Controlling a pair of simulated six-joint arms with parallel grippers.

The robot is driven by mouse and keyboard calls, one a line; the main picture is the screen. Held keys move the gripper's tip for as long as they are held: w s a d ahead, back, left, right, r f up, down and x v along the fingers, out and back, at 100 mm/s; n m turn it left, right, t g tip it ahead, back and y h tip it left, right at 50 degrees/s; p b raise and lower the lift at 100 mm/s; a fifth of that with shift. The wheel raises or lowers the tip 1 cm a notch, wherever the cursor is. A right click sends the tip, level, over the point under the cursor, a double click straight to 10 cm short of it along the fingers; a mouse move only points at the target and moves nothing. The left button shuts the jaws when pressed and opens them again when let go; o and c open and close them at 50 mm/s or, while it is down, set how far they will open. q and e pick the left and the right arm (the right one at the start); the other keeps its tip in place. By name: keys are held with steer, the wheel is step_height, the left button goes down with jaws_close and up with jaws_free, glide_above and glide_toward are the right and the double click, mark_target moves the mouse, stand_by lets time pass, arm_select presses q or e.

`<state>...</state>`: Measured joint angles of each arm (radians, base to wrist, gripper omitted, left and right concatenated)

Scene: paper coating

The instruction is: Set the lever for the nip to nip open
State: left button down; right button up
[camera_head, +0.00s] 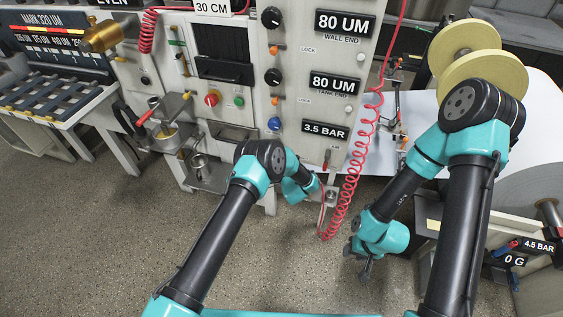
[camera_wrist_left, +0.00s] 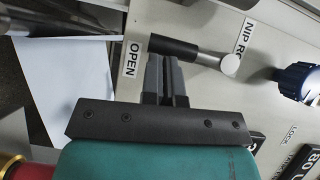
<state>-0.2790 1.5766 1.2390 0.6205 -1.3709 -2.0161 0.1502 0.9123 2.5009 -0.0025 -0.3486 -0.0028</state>
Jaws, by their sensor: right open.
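The nip lever (camera_wrist_left: 178,48) shows in the left wrist view. Its black handle extends left from a silver round pivot, with the handle end beside the OPEN label (camera_wrist_left: 132,58). A NIP label (camera_wrist_left: 243,38), partly cut off, is near the pivot. My left gripper (camera_wrist_left: 166,62) has its two fingers close together, shut with nothing seen between them. Its fingertips are right at the handle; I cannot tell whether they touch. In the head view, my left gripper (camera_head: 322,190) is low at the machine panel, mostly behind its own arm. My right gripper (camera_head: 366,268) is open and empty above the floor.
A blue knob (camera_wrist_left: 298,80) is close to the lever's pivot. A red coiled hose (camera_head: 352,180) hangs between my arms. The floor in front is clear.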

arm_select(q)
steer(key=w+d+v, duration=0.1)
steer(key=d+v, duration=0.1)
steer(key=v, duration=1)
steer(key=shift+s+d+f, duration=0.35)
steer(key=shift+s+d, duration=0.1)
steer(key=shift+a, duration=0.1)
steer(key=s+a+f+n+g+h, duration=0.1)
steer(key=s+a+n+g+h, duration=0.2)
steer(key=a, duration=0.4)
steer(key=s+a+f+n+g+h, duration=0.1)
steer(key=s+a+n+g+h, duration=0.15)
steer(key=a, duration=0.45)
steer(key=s+a+r+n+g+h, duration=0.2)
steer(key=s+a+n+g, duration=0.3)
steer(key=s, duration=0.7)
steer(key=s+a+r+n+g+h, duration=0.2)
steer(key=s+a+n+g, duration=0.2)
steer(key=s, duration=0.8)
steer(key=a+g, duration=0.1)
steer(key=a, duration=0.1)
steer(key=shift+s+a+r+n, duration=0.2)
steer(key=shift+a+r+n, duration=0.1)
steer(key=shift+r+n, duration=0.1)
